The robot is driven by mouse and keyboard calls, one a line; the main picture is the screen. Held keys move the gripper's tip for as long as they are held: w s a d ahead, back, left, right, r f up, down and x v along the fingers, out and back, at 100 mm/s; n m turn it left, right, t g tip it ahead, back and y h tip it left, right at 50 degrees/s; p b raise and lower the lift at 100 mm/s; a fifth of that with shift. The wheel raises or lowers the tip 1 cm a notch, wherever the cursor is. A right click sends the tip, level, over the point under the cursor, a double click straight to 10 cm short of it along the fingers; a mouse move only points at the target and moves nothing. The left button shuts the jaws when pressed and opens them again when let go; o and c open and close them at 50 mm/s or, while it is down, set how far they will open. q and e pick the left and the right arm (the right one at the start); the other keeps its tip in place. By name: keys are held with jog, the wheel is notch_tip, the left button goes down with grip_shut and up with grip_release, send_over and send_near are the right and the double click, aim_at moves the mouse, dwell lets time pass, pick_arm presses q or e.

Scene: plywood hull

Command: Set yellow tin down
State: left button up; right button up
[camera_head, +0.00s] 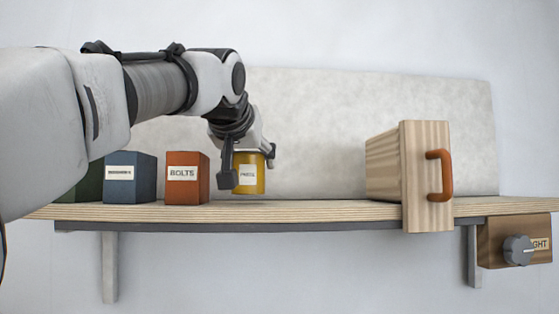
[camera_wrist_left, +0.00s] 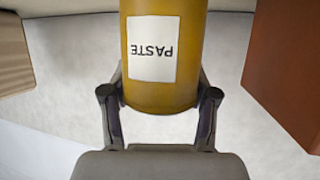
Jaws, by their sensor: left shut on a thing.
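The yellow tin (camera_head: 249,184) has a white label and is upright near the middle of the shelf, to the right of the orange-red BOLTS box. Its label reads PASTE in the left wrist view (camera_wrist_left: 176,88), where the lettering appears upside down. My left gripper (camera_head: 247,165) is shut on the yellow tin, with a finger on either side of it in the left wrist view (camera_wrist_left: 160,100). The tin's base is close to the shelf top (camera_head: 330,211); I cannot tell whether it touches. My right gripper is in neither view.
The BOLTS box (camera_head: 188,190), a blue labelled box (camera_head: 130,190) and a dark green box (camera_head: 90,184) stand left of the tin. A wooden drawer-like box (camera_head: 385,165) with an orange handle stands at right. The shelf between tin and wooden box is clear. A knobbed box (camera_head: 497,240) hangs below right.

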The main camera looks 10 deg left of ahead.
aim_at(244, 158)
pick_arm(q)
jog(key=shift+s+f, duration=0.35)
jog(key=shift+f, duration=0.25)
jog(key=shift+s+d, duration=0.1)
jog(key=shift+s, duration=0.2)
jog(key=shift+w+f, duration=0.3)
jog(key=shift+w, duration=0.05)
jog(key=o, duration=1.4)
jog(key=shift+w, duration=0.1)
jog(key=shift+c, duration=0.2)
jog(key=shift+s+r, duration=0.3)
jog(key=s+b, duration=0.1)
jog(key=b, duration=0.3)
jog(key=shift+s+f, duration=0.2)
jog(key=shift+s, duration=0.2)
jog(key=b+v, duration=0.2)
jog(key=v, duration=0.2)
jog(key=shift+s+r+b, duration=0.3)
jog(key=shift+b, duration=0.05)
jog(key=v, duration=0.5)
jog(key=shift+r, duration=0.35)
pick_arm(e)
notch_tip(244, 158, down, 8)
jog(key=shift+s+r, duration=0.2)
